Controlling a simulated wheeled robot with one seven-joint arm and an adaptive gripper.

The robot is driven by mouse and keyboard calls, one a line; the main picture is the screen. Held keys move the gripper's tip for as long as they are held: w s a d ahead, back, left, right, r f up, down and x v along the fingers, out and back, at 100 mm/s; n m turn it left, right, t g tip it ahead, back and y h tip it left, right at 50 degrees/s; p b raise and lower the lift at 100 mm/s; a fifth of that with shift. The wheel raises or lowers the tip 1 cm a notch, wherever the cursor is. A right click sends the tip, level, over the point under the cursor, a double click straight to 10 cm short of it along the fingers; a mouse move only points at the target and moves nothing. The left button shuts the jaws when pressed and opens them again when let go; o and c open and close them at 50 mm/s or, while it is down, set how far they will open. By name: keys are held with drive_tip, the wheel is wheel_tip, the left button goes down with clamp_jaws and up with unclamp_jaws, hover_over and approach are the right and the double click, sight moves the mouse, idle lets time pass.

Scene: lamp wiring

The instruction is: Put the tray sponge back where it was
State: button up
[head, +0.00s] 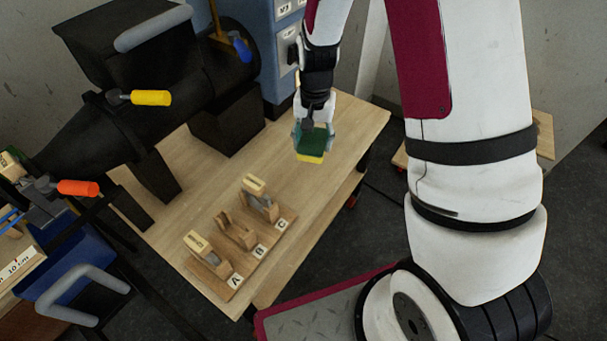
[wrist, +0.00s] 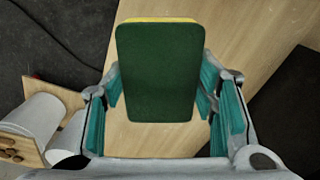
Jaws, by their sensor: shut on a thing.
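The sponge (head: 311,147) is green on one face and yellow on the other. My gripper (head: 314,140) is shut on it and holds it over the right part of the wooden table (head: 350,125). In the wrist view the sponge (wrist: 160,70) shows its dark green face between the teal finger pads, with a thin yellow edge at the top. Whether it touches the table is hard to tell. No tray that I can make out for certain is in view.
A black machine (head: 150,95) with a yellow handle (head: 151,98) is at the left. Bare tabletop lies between rack and sponge.

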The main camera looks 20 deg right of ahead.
sight(306, 171)
drive_tip(key=w+m+b, duration=0.1)
drive_tip(key=b, duration=0.1)
drive_tip(key=w+f+m+b, duration=0.1)
drive_tip(key=b, duration=0.2)
drive_tip(key=shift+a+m, duration=0.3)
drive_tip(key=m+b, duration=0.1)
drive_tip(key=b, duration=0.2)
drive_tip(key=shift+a+m, duration=0.2)
drive_tip(key=shift+m, duration=0.2)
wheel_tip(306, 171, down, 10)
drive_tip(key=b, duration=0.3)
drive_tip(key=shift+s+r+b, duration=0.1)
drive_tip(key=shift+b, duration=0.3)
drive_tip(key=o, duration=1.1)
